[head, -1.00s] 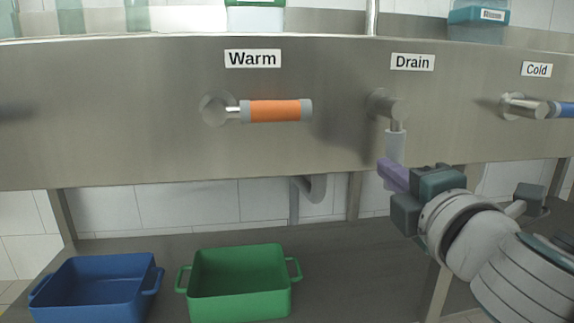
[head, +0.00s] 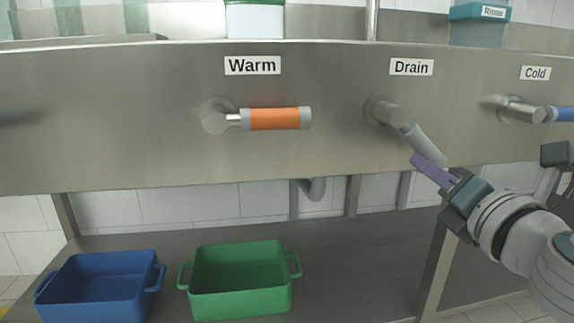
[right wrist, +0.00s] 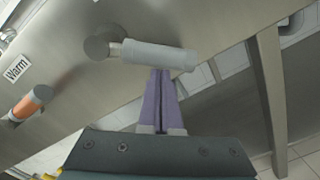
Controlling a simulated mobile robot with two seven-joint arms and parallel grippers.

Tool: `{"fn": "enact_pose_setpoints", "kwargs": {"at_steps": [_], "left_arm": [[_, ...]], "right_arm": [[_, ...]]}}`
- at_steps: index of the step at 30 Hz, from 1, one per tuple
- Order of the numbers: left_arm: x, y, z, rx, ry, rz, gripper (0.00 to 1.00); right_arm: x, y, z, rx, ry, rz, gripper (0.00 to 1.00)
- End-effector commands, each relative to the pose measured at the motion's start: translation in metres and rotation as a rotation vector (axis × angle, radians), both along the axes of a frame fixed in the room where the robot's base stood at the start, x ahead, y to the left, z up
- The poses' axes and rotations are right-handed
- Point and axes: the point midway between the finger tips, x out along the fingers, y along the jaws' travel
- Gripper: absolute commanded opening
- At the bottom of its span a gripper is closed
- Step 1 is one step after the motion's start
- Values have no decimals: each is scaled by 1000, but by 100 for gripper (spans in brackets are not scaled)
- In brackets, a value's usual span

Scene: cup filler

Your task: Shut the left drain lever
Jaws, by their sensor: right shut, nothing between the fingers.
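The drain lever (head: 424,144) with a grey handle sits under the "Drain" label on the steel sink front in the head view. Its handle slants down to the right from its pivot. It also shows in the right wrist view (right wrist: 158,55), across the top of my fingers. My right gripper (head: 417,160) has its purple fingers shut and empty, with the tips at the underside of the handle, touching or very close. The fingertips also show in the right wrist view (right wrist: 162,74). My left gripper is not in view.
The orange warm lever (head: 275,118) lies level to the left; the blue cold lever (head: 560,113) is at the right edge. A blue bin (head: 95,290) and a green bin (head: 240,295) stand on the lower shelf. The sink front between the warm and drain levers is clear.

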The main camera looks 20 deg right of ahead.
Motion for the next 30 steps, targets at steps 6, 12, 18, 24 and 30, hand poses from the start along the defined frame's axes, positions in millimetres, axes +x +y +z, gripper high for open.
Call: {"fn": "enact_pose_setpoints", "kwargs": {"at_steps": [6,12,18,24,30], "left_arm": [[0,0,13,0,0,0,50],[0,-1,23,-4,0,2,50],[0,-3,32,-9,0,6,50],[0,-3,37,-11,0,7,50],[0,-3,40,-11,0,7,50]], "right_arm": [[-3,-14,14,-205,49,-1,0],[-5,-23,25,-374,88,-1,0],[-7,-28,34,-510,121,0,0],[-7,-31,40,-599,142,-1,0],[-7,-32,43,-645,152,-1,0]]}}
